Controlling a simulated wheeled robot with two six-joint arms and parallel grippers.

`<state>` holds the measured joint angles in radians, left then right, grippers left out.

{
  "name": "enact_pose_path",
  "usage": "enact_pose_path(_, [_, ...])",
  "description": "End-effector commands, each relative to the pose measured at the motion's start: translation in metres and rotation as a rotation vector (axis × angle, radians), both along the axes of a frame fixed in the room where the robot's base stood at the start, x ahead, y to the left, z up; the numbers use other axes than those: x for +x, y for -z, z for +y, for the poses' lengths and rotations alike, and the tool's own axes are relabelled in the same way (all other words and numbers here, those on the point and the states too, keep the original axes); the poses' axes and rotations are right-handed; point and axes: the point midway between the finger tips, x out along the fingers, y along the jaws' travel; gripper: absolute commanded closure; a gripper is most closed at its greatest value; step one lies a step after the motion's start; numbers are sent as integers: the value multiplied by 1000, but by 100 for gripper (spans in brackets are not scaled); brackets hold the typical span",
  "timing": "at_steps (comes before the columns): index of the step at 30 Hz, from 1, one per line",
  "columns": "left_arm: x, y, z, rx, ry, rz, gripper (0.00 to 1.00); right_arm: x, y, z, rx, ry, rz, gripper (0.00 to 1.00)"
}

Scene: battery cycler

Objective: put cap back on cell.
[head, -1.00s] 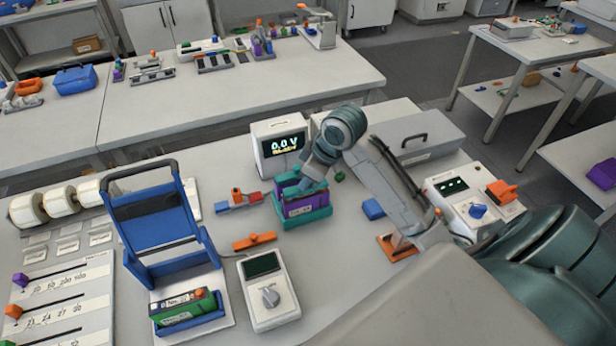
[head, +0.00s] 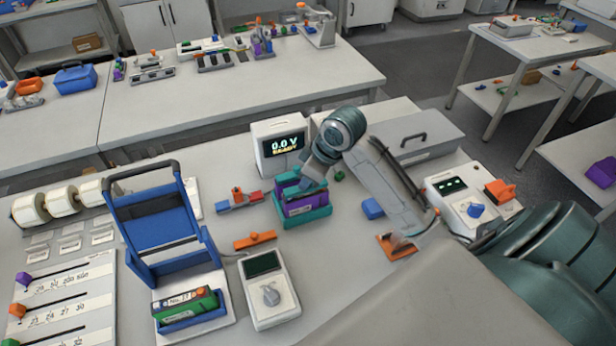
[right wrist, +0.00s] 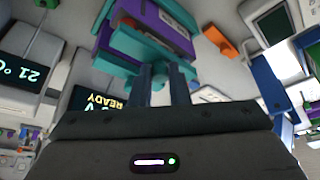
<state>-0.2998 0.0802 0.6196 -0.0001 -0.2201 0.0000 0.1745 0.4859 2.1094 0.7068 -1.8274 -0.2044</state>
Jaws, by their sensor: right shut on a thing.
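A purple cell (head: 297,206) with a white label stands in a teal holder (head: 318,218) in the middle of the bench. My right gripper (head: 312,190) reaches in from the right to the near top of this cell. The right wrist view shows the purple cell (right wrist: 172,22) and teal holder (right wrist: 130,77) just ahead of the fingers (right wrist: 162,75). My left gripper is not in view.
A display box (head: 279,146) reading 0.0 V stands right behind the holder. A blue stand (head: 155,222) and a meter (head: 270,293) are to the left and front. Some bare bench shows before the holder.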

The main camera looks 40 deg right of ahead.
Motion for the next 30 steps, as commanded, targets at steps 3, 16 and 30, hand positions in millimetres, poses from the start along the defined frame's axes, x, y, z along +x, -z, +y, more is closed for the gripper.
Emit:
enact_pose_path(3, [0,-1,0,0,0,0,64,0,0,0,0,0,0,100])
enact_pose_path(16, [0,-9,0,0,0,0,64,0,1,0,0,0,-1,100])
enact_pose_path(30, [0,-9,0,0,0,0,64,0,2,0,-1,0,0,100])
